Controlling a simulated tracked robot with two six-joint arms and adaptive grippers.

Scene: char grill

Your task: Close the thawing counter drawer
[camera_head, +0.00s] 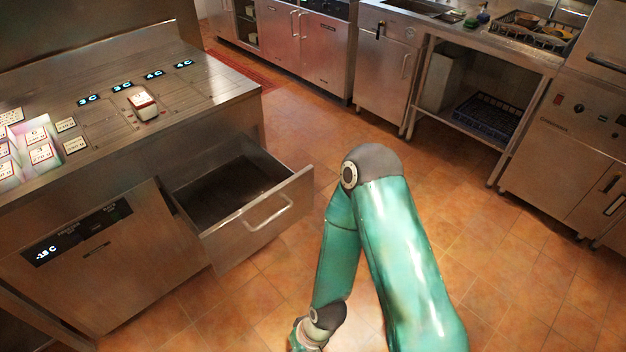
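The thawing counter (95,265) is a steel unit on the left with temperature readouts on its top. Its drawer (262,212) is pulled well out toward the right. The drawer's inside looks dark and empty. A bar handle (268,212) is on the drawer's front panel. My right arm, in teal, rises from the bottom right, bends at the elbow and comes down to the right of the drawer front. Its wrist is at the bottom edge, apart from the handle in the picture, and its gripper fingers are out of frame. My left gripper is not in view.
A small white and red box (143,104) sits on the counter top. Labelled cards (40,153) lie at its left end. Steel cabinets (310,45), a sink bench and a dish rack (530,28) line the back. The tiled floor (480,230) on the right is clear.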

